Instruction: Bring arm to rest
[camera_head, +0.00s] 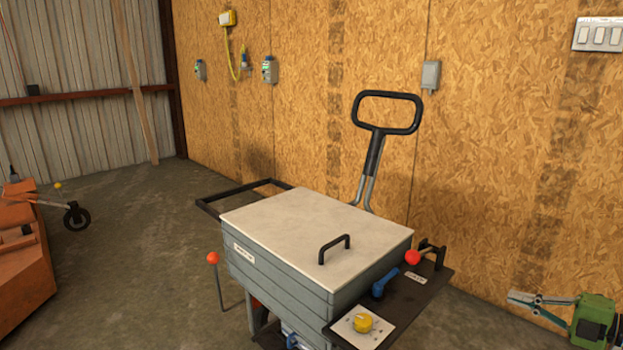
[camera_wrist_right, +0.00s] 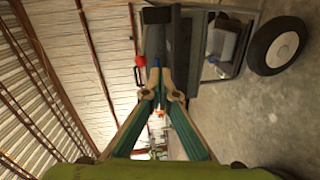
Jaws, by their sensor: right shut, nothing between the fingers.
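My right gripper (camera_head: 516,300) shows at the lower right of the head view, with its green body at the edge and its slim fingers pointing left. It is shut and holds nothing. In the right wrist view its fingers (camera_wrist_right: 162,82) come together at the tips. It hangs to the right of the grey cart (camera_head: 280,275), apart from it in the head view. My left gripper is in neither view.
The cart has a pale lid with a black handle (camera_head: 334,248), a side shelf with a yellow knob (camera_head: 363,322), and a tall black push handle (camera_head: 388,112). A wooden wall stands behind. An orange machine (camera_head: 25,265) is at the left. Concrete floor between them is clear.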

